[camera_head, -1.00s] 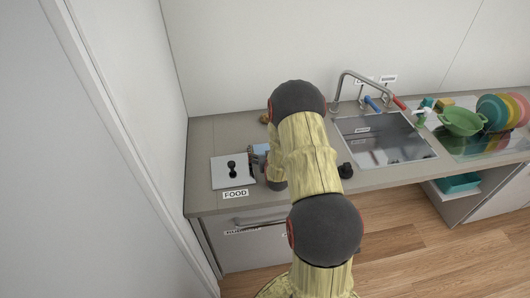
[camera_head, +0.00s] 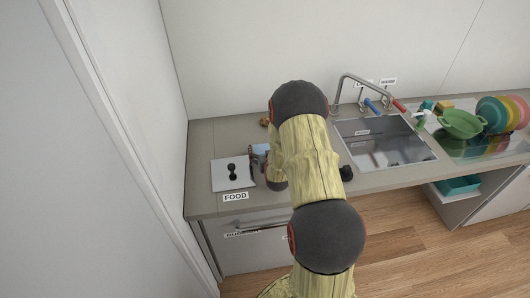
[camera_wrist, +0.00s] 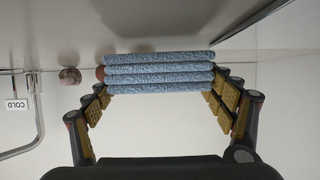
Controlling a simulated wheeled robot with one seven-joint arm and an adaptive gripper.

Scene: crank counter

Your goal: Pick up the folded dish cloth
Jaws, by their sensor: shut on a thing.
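The folded dish cloth is a stack of light blue layers (camera_wrist: 160,73) between the fingers of my gripper (camera_wrist: 162,92) in the wrist view. The finger pads press against its left and right ends. In the head view only a small blue patch of the cloth (camera_head: 261,148) shows beside my gripper (camera_head: 262,158), right of the lidded square plate on the counter. My arm hides the rest of the cloth there. I cannot tell whether the cloth touches the counter.
A grey square lid with a black knob (camera_head: 232,172) lies left of my gripper, behind a FOOD label (camera_head: 235,197). A small brown object (camera_head: 265,121) is behind. The sink (camera_head: 385,145) and tap (camera_head: 362,80) are to the right, then a green colander (camera_head: 461,123) and plates (camera_head: 500,110).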

